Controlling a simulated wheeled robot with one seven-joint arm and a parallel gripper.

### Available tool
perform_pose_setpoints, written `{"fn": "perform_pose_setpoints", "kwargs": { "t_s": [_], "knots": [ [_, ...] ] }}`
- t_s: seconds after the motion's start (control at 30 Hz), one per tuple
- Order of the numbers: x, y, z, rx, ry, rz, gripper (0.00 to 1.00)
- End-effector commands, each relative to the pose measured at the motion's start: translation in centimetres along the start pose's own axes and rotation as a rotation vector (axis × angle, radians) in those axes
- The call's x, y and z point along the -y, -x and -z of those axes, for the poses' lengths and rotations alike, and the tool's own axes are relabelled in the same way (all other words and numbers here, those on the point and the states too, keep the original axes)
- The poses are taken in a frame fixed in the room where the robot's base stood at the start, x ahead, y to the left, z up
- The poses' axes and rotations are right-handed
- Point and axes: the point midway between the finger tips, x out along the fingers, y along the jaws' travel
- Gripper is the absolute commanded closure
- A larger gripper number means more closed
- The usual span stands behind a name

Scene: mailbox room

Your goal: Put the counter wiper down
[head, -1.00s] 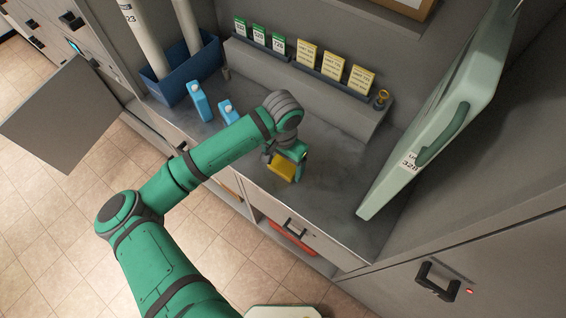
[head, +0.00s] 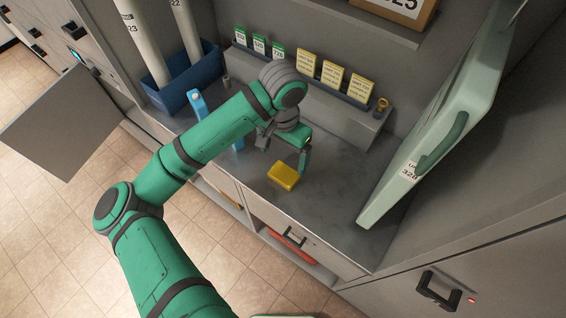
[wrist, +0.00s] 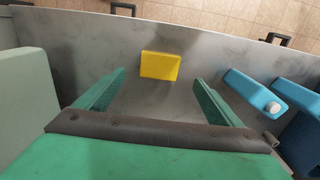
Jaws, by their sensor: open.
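The counter wiper, a small yellow block (head: 283,175), lies on the grey counter (head: 335,205) near its front edge. In the wrist view the yellow wiper (wrist: 160,66) lies beyond the gap between my fingers, touched by neither. My gripper (head: 283,158) is open and empty, raised behind the wiper. Its two green fingers stand wide apart in the wrist view (wrist: 158,92). The arm hides part of the counter to the left.
Blue bottles (wrist: 255,92) stand on the counter to the left in the head view. A blue bin (head: 180,90) holds tall tubes. Yellow cards (head: 333,74) line the rear ledge. The counter between wiper and case is clear.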

Motion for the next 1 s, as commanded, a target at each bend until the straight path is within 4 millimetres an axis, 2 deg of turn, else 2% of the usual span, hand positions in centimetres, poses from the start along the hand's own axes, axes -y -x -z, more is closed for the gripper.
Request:
{"fn": "perform_pose_setpoints", "kwargs": {
  "t_s": [0.1, 0.27, 1.0],
  "knots": [
    [0.0, 1.3, 0.1, -0.001, -0.001, 0.000, 0.11],
    [0.0, 2.0, 0.0, 0.000, -0.001, 0.000, 0.11],
    [-0.1, 2.0, 0.1, 0.000, -0.002, 0.000, 0.11]
  ]
}}
